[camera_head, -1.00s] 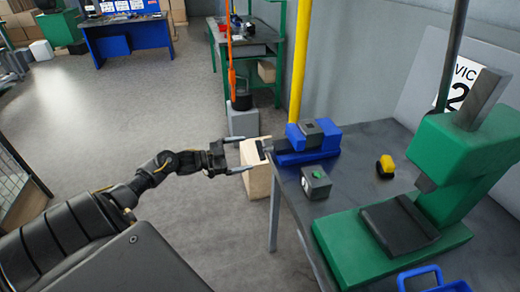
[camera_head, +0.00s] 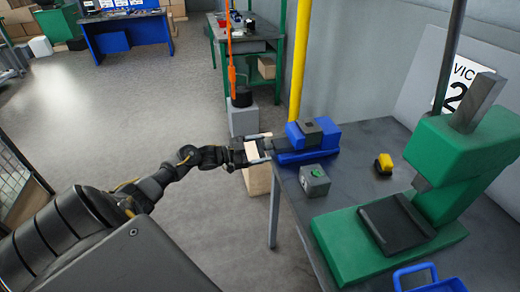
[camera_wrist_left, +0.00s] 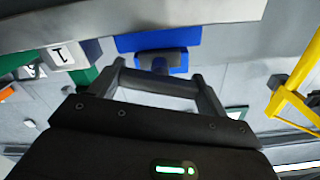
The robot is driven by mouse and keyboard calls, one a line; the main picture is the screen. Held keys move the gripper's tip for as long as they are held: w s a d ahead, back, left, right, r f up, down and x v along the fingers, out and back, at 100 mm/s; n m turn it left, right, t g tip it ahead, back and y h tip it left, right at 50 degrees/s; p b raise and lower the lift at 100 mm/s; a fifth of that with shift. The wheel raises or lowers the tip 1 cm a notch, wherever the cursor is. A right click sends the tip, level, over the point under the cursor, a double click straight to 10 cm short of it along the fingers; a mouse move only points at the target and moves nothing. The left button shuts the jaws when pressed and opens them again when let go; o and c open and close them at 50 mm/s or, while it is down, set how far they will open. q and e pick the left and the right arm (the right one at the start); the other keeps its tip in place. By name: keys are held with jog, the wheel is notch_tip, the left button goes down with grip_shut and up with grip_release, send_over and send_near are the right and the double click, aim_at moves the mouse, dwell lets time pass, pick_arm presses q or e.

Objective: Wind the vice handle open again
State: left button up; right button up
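The blue vice (camera_head: 310,142) sits at the left edge of the grey workbench in the head view. Its dark handle bar is at its left end, partly hidden by my gripper there. My left gripper (camera_head: 262,148) is at this end, its two fingers spread wide, one on each side of the handle. In the left wrist view the handle (camera_wrist_left: 158,84) is a dark crossbar spanning between the fingers, with the blue vice (camera_wrist_left: 150,42) beyond it. I cannot tell whether the fingers touch the bar's ends. My right gripper is not in view.
A grey block with a green mark (camera_head: 314,180) and a yellow-and-black object (camera_head: 384,164) lie on the bench near the vice. A green press (camera_head: 450,160) stands to the right, with a blue tray (camera_head: 428,280) in front. A yellow post (camera_head: 300,60) rises behind the vice.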

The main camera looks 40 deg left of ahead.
pick_arm(q)
jog(key=c, duration=0.4)
